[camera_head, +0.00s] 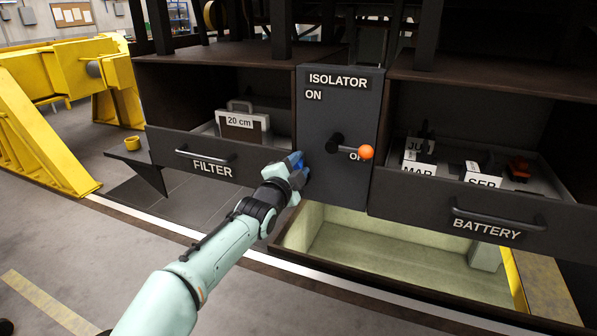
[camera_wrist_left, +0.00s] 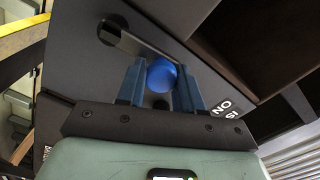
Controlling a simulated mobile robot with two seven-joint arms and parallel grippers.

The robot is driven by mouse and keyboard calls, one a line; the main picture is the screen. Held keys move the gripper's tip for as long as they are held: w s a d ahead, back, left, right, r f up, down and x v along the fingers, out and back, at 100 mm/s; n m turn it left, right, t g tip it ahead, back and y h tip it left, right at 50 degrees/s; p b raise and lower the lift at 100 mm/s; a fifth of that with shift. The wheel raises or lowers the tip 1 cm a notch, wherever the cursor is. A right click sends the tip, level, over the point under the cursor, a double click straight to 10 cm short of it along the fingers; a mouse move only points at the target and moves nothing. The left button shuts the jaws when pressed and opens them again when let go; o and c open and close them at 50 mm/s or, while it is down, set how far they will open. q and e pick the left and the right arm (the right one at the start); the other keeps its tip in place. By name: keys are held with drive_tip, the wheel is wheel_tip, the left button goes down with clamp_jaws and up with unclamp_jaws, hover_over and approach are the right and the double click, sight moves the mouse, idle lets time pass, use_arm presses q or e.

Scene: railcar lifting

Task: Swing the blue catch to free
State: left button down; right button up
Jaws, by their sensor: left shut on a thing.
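The blue catch (camera_head: 299,166) is at the left edge of the dark isolator panel (camera_head: 335,185), mostly hidden by my left gripper (camera_head: 296,168) in the head view. In the left wrist view its round blue knob (camera_wrist_left: 161,76) sits between the two blue fingers of my left gripper (camera_wrist_left: 162,82), which is shut on it. A grey bar (camera_wrist_left: 145,46) runs from a round black pivot (camera_wrist_left: 112,30) towards the knob. My right gripper is in neither view.
The isolator handle's orange knob (camera_head: 366,152) stands beside the OFF mark. The FILTER drawer (camera_head: 190,160) is open at left with a 20 cm filter (camera_head: 240,127). The BATTERY drawer (camera_head: 480,222) is open at right. A pale open bin (camera_head: 370,248) lies below.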

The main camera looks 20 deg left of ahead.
use_arm(q)
drive_tip(key=shift+d+m, duration=0.3)
drive_tip(key=shift+m, duration=0.2)
drive_tip(key=c, duration=0.8)
unclamp_jaws()
drive_tip(key=shift+s+b, duration=0.15)
drive_tip(key=shift+b, duration=0.15)
